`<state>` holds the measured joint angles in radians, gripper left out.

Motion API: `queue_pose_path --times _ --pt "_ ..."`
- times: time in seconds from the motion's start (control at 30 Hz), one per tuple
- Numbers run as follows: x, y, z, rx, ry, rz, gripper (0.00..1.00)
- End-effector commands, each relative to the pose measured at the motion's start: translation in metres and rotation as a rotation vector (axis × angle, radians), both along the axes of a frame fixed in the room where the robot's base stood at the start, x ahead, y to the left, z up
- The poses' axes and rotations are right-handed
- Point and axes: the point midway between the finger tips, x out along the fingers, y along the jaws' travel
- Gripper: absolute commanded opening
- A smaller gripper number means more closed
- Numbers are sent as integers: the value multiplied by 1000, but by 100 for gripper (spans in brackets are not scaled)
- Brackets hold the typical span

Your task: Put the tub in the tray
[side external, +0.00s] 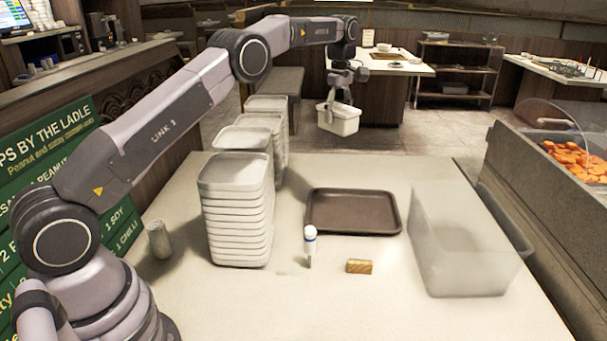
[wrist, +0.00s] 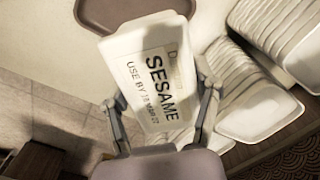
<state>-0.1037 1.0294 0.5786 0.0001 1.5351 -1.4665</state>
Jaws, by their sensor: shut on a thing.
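A white tub (side external: 339,121) hangs in the air in my gripper (side external: 344,84), beyond the far edge of the table. In the wrist view the tub (wrist: 150,75) shows a label reading SESAME, with a finger of my gripper (wrist: 160,95) on each side of it. The gripper is shut on the tub. The brown tray (side external: 353,212) lies flat and empty on the table, nearer the side camera than the tub and lower. Part of the tray (wrist: 110,12) shows at the top of the wrist view.
Tall stacks of pale trays (side external: 235,215) stand left of the brown tray. A translucent bin (side external: 465,255) stands to its right. A white bottle with a blue band (side external: 310,240), a small wooden block (side external: 359,266) and a grey cylinder (side external: 160,240) are on the table.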

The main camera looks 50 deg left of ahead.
Motion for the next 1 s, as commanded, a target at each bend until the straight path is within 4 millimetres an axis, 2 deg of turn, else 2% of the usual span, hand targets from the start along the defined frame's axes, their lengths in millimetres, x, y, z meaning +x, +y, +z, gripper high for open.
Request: queue_pose_path --times 0.17,0.4,0.5,0.9,1.0 --pt "-1 0 -36 0 3 0 22" --pt "-1 0 -120 -1 5 1 22" --pt "-1 0 -151 0 2 1 22" --pt "-1 0 -225 0 -1 1 22" --pt "0 0 -236 0 -3 1 22"
